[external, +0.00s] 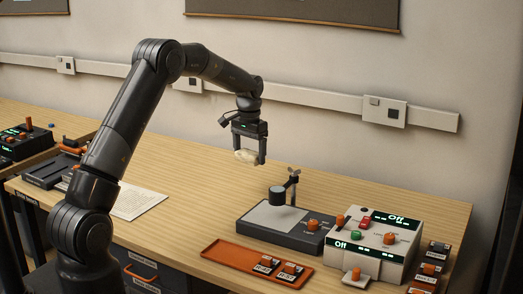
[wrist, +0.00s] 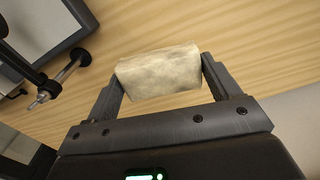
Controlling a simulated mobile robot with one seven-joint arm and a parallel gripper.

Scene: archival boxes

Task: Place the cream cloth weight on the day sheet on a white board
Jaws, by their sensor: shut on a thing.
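The cream cloth weight (external: 246,156) is between the fingers of my gripper (external: 247,152), held in the air above the wooden table. In the wrist view the cloth weight (wrist: 157,72) is a pale, mottled block, with my gripper (wrist: 158,80) shut on it from both sides. A printed white sheet (external: 138,203) lies on the table at the left, partly behind my arm; I cannot tell whether it is the day sheet or whether a board is under it.
A dark device with a grey plate (external: 275,219) and a small post stands below and right of my gripper. An orange tray (external: 226,254) and a white control box (external: 378,245) sit at the front right. The table's middle, between sheet and device, is clear.

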